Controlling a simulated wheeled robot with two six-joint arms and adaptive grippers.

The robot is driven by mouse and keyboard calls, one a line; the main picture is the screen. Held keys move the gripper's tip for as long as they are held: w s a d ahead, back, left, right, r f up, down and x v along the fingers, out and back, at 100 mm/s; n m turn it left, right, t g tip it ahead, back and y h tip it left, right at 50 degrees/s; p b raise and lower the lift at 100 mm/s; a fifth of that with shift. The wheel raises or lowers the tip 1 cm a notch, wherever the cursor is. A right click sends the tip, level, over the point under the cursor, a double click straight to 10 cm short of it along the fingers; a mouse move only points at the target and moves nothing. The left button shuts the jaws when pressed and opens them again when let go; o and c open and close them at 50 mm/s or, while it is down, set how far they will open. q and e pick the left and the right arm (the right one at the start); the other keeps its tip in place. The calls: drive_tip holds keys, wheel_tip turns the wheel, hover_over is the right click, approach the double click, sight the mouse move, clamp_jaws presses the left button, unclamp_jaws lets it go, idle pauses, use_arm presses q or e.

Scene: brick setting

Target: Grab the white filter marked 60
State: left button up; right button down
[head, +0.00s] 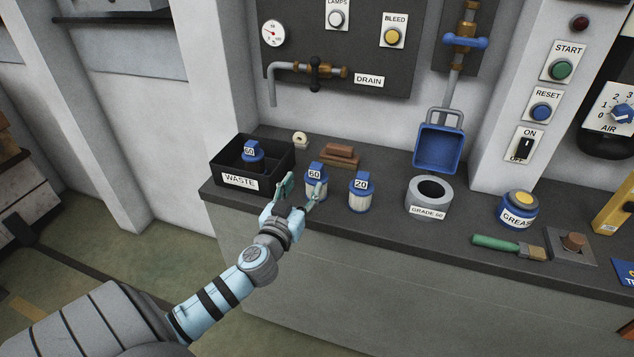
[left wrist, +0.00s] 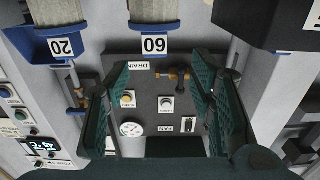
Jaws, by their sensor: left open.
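The white filter marked 60 (head: 316,188) stands upright on the dark counter, with a blue top and base and a white body. My left gripper (head: 298,191) is open and empty, just left of and in front of it; one finger overlaps its lower part in the head view. In the left wrist view, which is upside down, the white filter (left wrist: 154,12) shows at the top centre, beyond the fingertips of my left gripper (left wrist: 160,78) and not between them. A darker filter marked 60 (head: 253,158) sits in the black WASTE bin (head: 277,172). My right gripper is not in view.
A white filter marked 20 (head: 359,198) stands close on the right. The grey GRADE 60 ring holder (head: 415,199) is further right, near the grease tub (head: 517,214) and green-handled brush (head: 495,243). Brown blocks (head: 340,156) lie behind the filters.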

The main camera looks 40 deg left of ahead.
sight(314, 169)
use_arm(q)
drive_tip(key=x, duration=0.3)
drive_tip(key=p+x, duration=0.1)
drive_tip(key=x, duration=0.4)
drive_tip(key=shift+w+d+r, duration=0.2)
drive_tip(key=shift+w+r, duration=0.15)
drive_tip(key=shift+w, duration=0.05)
drive_tip(key=shift+w+f, duration=0.15)
drive_tip(key=shift+w, duration=0.05)
clamp_jaws()
